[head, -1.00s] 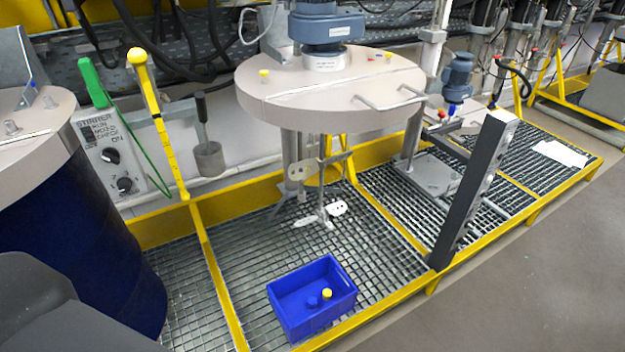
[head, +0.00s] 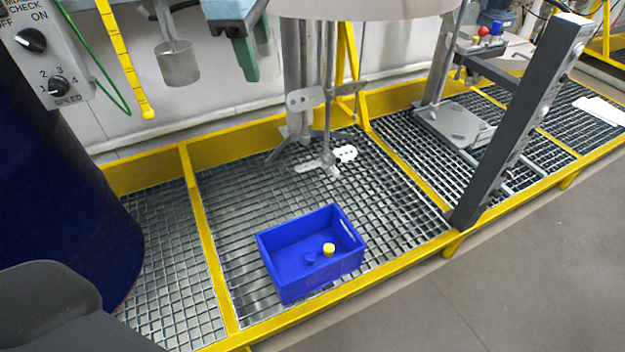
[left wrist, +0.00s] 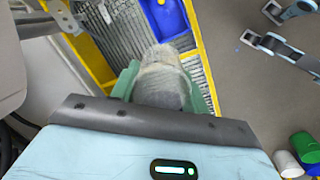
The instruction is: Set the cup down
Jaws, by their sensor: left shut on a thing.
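My left gripper (head: 242,58), with green fingers, hangs down at the top of the head view, above the grating and in front of the wall. In the left wrist view its fingers (left wrist: 158,85) are shut on a grey, rounded cylinder, which I take to be the cup (left wrist: 160,72). The held thing is up in the air, apart from the grating. The right gripper does not show in either current view.
A blue crate (head: 268,238) stands on the grating (head: 225,205), with a yellow cap (head: 328,249) inside. A blue drum (head: 50,200) is at left, a stirrer shaft (head: 327,120) behind the crate, and a dark post (head: 515,125) at right.

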